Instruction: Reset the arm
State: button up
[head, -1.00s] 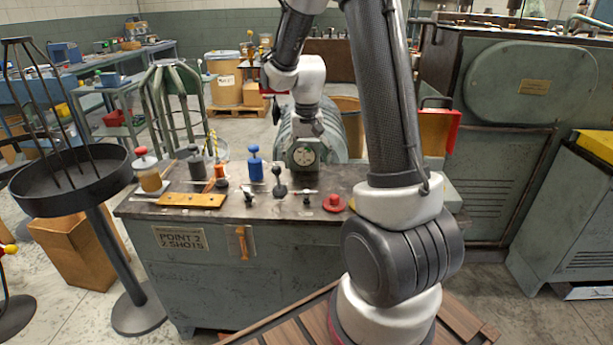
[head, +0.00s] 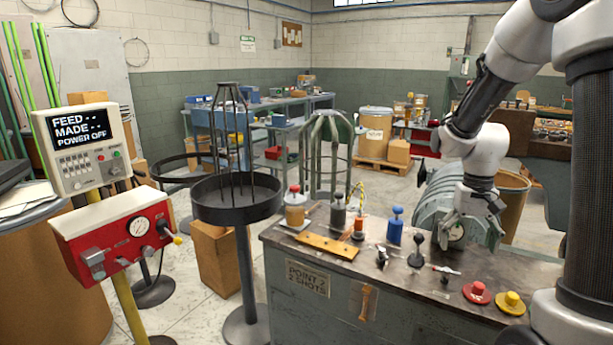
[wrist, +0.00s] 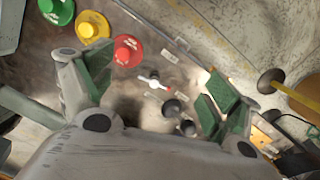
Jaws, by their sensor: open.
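My gripper (head: 474,238) hangs from my arm (head: 490,150) over the back right of the grey-green bench in the head view, its fingers pointing down. In the wrist view my gripper (wrist: 157,92) shows its two green-padded fingers wide apart, with nothing held between them. Below and between them are a small red-and-white lever (wrist: 153,82) and black knobs (wrist: 172,108). Whether the fingers touch anything is hard to tell. A red button (head: 477,293) and a yellow button (head: 509,303) sit at the bench's front right; a green button (wrist: 92,27) also shows in the wrist view.
A blue-capped bottle (head: 395,228), a black ball knob (head: 418,247) and an orange plate (head: 327,246) stand on the bench top (head: 330,220). A round black stand (head: 237,208) and a red control box (head: 115,235) with a display panel (head: 82,148) are left.

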jog(key=s+a+r+n+t, duration=0.3)
jog(key=s+a+r+t, duration=0.1)
jog(key=s+r, duration=1)
jog(key=s+t, duration=0.1)
jog(key=s, duration=0.2)
jog(key=shift+s+r+t, duration=0.3)
jog(key=shift+r, duration=0.1)
jog(key=shift+a, duration=0.1)
dwell(1.1)
